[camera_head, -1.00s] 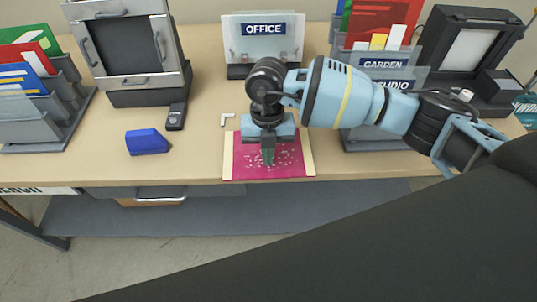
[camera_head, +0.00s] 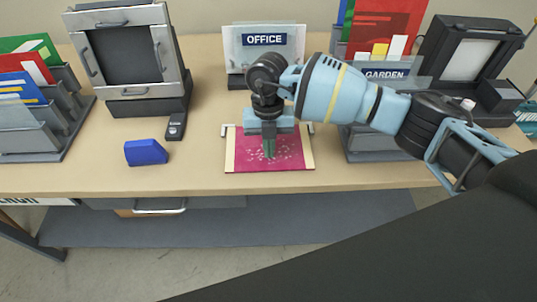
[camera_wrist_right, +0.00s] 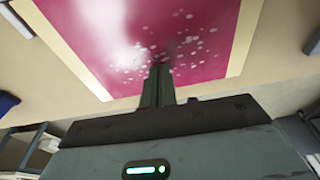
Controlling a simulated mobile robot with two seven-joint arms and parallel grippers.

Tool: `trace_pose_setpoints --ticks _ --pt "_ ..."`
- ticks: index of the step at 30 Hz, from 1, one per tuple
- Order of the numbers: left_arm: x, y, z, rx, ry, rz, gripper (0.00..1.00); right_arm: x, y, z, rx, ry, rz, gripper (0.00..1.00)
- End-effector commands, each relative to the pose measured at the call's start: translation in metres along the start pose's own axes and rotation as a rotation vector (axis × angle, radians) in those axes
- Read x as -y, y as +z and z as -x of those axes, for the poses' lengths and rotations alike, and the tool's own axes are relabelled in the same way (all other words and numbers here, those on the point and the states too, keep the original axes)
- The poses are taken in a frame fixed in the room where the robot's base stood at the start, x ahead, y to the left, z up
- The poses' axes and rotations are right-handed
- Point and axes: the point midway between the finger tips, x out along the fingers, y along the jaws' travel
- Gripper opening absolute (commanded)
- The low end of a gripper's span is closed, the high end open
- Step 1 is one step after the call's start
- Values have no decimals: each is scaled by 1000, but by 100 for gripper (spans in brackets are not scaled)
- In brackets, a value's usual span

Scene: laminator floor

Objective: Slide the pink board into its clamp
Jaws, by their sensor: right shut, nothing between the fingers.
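The pink board (camera_head: 245,155), with pale speckles and cream side strips, lies flat on the desk near its front edge. Small pale angle brackets show at its far left corner (camera_head: 224,130) and far right corner (camera_head: 310,127); I cannot tell whether they are the clamp. My right gripper (camera_head: 269,154) points down with its fingers shut and empty, the tips at the board's speckled middle. In the right wrist view, the closed fingers (camera_wrist_right: 158,75) are over the board (camera_wrist_right: 110,40); contact is hard to judge. The gripper hides part of the board's far edge. My left gripper is out of view.
A blue block (camera_head: 146,152) and a dark handset (camera_head: 176,127) lie left of the board. The OFFICE holder (camera_head: 264,41) stands behind it, the GARDEN rack (camera_head: 385,74) to the right. Bare desk lies between block and board.

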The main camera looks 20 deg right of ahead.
Motion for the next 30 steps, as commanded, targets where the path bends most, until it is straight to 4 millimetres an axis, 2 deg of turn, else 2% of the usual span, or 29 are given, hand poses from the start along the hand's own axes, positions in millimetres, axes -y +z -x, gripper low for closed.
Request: trace_pose_setpoints --ticks 1,8,21,30 --pt "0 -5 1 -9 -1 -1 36 1 0 6 3 -1 -2 0" --pt "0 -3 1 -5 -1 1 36 -1 -1 8 2 4 3 0" --pt "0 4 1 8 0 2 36 0 2 72 1 1 -2 0" --pt "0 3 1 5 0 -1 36 1 1 83 0 0 -2 0"
